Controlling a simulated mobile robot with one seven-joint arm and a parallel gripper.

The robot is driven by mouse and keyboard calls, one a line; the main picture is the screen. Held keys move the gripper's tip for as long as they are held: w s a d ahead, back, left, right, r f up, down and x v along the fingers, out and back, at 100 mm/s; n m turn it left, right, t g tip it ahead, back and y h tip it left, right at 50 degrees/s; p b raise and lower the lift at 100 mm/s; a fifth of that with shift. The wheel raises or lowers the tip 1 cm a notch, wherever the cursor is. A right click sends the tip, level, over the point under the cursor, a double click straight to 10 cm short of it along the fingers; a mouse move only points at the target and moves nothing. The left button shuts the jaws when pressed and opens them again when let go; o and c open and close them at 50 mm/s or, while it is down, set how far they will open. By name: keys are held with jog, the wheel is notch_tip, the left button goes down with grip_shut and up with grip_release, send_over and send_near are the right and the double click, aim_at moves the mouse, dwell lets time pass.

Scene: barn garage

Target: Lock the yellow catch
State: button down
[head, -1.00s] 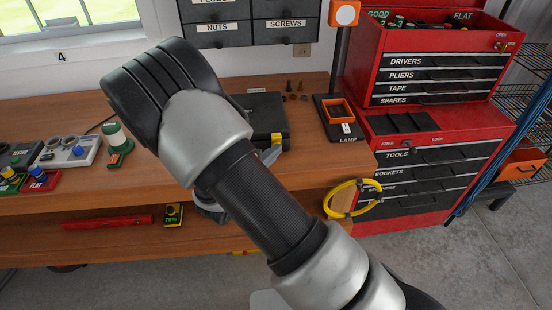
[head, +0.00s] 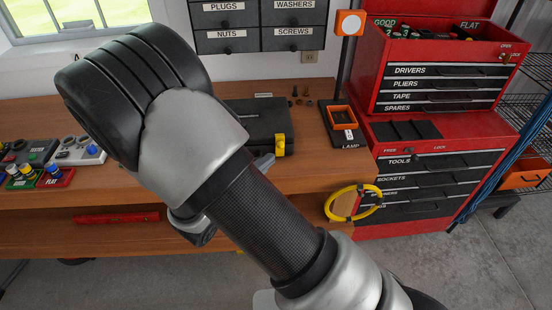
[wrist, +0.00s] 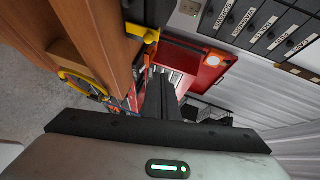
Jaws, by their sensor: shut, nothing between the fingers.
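The yellow catch (head: 280,145) is on the front right edge of a closed-looking black case (head: 245,118) on the wooden bench. It also shows in the wrist view as a yellow bar (wrist: 140,32), beside the dark case. My gripper (wrist: 160,78) is shut and empty in the wrist view, its dark fingers together. The fingertips appear below and slightly right of the catch in that picture, apart from it. In the head view my arm covers most of the gripper and the case's left part; a grey piece of it shows just below the catch.
A lamp base (head: 342,128) stands right of the case. A red tool chest (head: 440,160) stands at the bench's right end. A yellow cable coil (head: 353,203) hangs at the bench corner. Small button boxes (head: 30,165) sit at the left. Drawer bins (head: 260,25) hang on the wall.

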jog(key=shift+s+a+r, duration=0.5)
jog(key=shift+s+a, duration=0.15)
jog(key=shift+s, duration=0.1)
jog(key=s+d+r+m+g+y, duration=0.1)
jog(key=s+d+r+m+g, duration=0.6)
jog(key=m, duration=0.6)
jog(key=s+d+r+m+g+y, duration=0.1)
jog(key=s+d+r+m+g, duration=0.3)
jog(key=d+m, duration=0.75)
jog(key=s+a+r+m+t+y, duration=0.2)
jog(key=s+a+r+m+y, duration=0.1)
jog(key=m, duration=0.9)
jog(key=s+a+r+m+t+y, duration=0.2)
jog(key=s+a+r+m+y, duration=0.1)
jog(key=m, duration=0.8)
notch_tip(320, 180, up, 2)
jog(key=shift+s+r+m+y, duration=0.2)
jog(key=shift+s+m+y, duration=0.15)
jog(key=shift+s+y, duration=0.6)
jog(key=shift+s, duration=0.1)
